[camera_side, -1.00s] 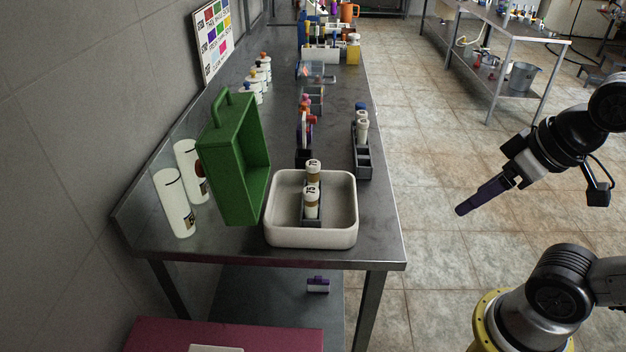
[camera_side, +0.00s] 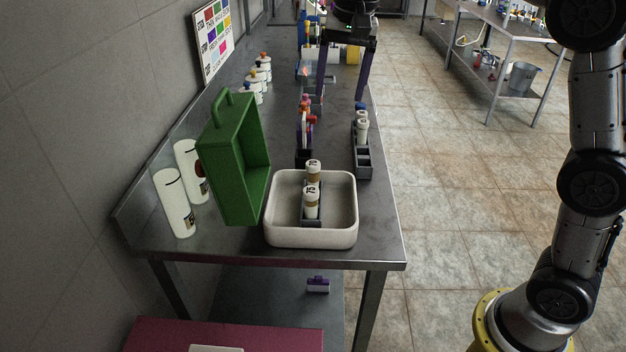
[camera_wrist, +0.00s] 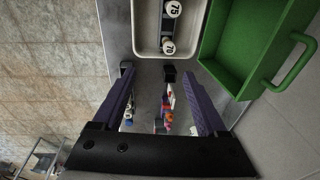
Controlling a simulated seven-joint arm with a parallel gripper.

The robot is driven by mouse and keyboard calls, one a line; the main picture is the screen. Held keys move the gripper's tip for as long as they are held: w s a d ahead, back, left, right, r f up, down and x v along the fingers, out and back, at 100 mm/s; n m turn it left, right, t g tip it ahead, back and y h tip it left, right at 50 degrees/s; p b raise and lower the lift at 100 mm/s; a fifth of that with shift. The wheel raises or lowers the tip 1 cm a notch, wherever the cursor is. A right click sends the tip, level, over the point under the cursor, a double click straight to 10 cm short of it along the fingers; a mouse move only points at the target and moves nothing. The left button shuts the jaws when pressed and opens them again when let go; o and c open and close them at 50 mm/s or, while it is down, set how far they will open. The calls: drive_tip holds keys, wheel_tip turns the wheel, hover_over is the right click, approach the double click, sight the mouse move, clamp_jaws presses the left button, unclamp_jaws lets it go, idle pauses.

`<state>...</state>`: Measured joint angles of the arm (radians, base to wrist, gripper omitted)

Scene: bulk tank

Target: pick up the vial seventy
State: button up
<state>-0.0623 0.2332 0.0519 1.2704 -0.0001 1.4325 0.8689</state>
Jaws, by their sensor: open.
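The vial seventy (camera_side: 313,167) has a white cap marked 70 and a brownish body. It stands at the far end of a small dark rack (camera_side: 315,222) inside a white tray (camera_side: 350,220). A vial marked 75 (camera_side: 311,197) stands in front of it in the same rack. In the wrist view, the vial seventy (camera_wrist: 168,46) shows cap-on near the top, with the 75 vial (camera_wrist: 173,9) beyond it. My gripper (camera_side: 340,97) is open, with long purple fingers pointing down over the bench, behind the tray. Its fingers (camera_wrist: 157,72) are spread and empty in the wrist view.
A green open box (camera_side: 230,165) stands left of the tray. Coloured items (camera_side: 305,125) stand behind the tray. White bottles (camera_side: 172,202) stand along the wall.

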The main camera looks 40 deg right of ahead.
drive_tip(key=g, duration=0.1)
approach(313, 163)
drive_tip(key=shift+g, duration=0.4)
drive_tip(key=f, duration=0.6)
drive_tip(key=shift+w+a+f, duration=0.15)
drive_tip(key=shift+a+f, duration=0.25)
drive_tip(key=shift+w+d+f, duration=0.1)
drive_tip(key=shift+d+f, duration=0.05)
drive_tip(key=shift+f, duration=1.3)
drive_tip(key=shift+w+d+f, duration=0.1)
drive_tip(key=shift+f, duration=1.35)
drive_tip(key=shift+c, duration=0.2)
clamp_jaws()
